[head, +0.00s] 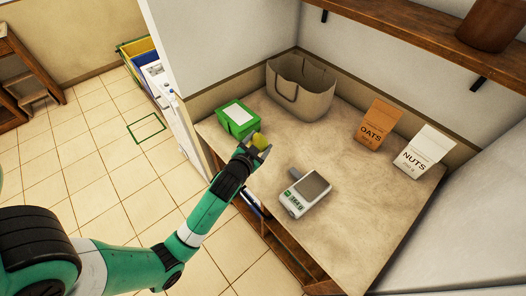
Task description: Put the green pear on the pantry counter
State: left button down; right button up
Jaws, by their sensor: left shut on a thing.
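The green pear (260,141) looks yellow-green and is held at the tip of my left gripper (254,148). The gripper is shut on it, and the fingers hide part of it. The pear is over the near left edge of the pantry counter (345,205), in front of the green box. I cannot tell whether the pear touches the counter. My right gripper is not in view.
A green box (237,119) and a beige bag (301,87) stand at the back left. A scale (306,194) sits right of the gripper. Oats (377,125) and nuts (424,151) packages stand at the back right. The counter's middle is clear. A shelf (420,28) hangs above.

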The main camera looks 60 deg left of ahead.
pick_arm(q)
jog(key=a+f, duration=0.1)
jog(key=w+a+f+b, duration=0.1)
jog(key=f, duration=0.1)
jog(key=a+f, duration=0.1)
jog(key=f, duration=0.1)
jog(key=shift+w+a+b, duration=0.1)
jog(key=shift+w+b, duration=0.25)
jog(key=shift+w, duration=0.05)
jog(key=shift+w+a, duration=0.1)
jog(key=shift+a, duration=0.05)
jog(key=shift+a+f+b, duration=0.15)
jog(key=shift+f+b, duration=0.75)
jog(key=shift+f, duration=0.95)
jog(key=shift+w, duration=0.1)
